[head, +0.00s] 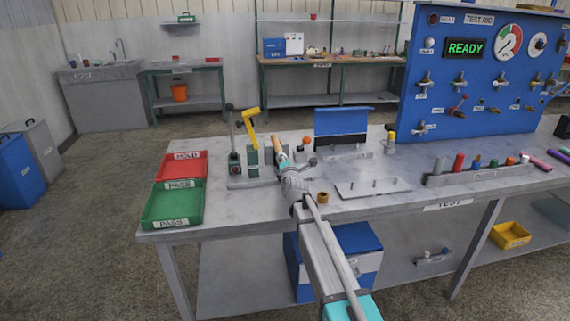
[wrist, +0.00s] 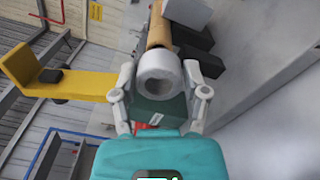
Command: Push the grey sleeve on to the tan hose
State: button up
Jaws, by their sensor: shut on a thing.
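The grey sleeve (wrist: 158,74) is a short, pale, thick-walled tube, its open near end facing the wrist camera. My gripper (wrist: 160,80) is shut on it, one finger on each side; my gripper also shows in the head view (head: 287,168). The tan hose (wrist: 158,30) runs away behind the sleeve, roughly in line with it. It also shows in the head view (head: 276,143), just beyond my gripper. The sleeve's far end lies at or over the hose's near end; I cannot tell whether it is around the hose or only against it.
A fixture with a yellow lever (head: 250,115) stands left of the hose, the lever also showing in the wrist view (wrist: 60,80). Dark blocks (wrist: 200,62) sit close at right. Red (head: 181,167) and green (head: 172,207) trays lie at the bench's left end. A flat plate (head: 372,188) lies right.

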jog(key=shift+w+a, duration=0.2)
jog(key=shift+w, duration=0.45)
dwell(1.0)
jog(key=shift+w+a, duration=0.2)
jog(key=shift+w, duration=0.45)
dwell(2.4)
jog(key=shift+w+a+r, duration=0.1)
jog(key=shift+w+r, duration=0.1)
jog(key=shift+w, duration=0.1)
dwell(0.3)
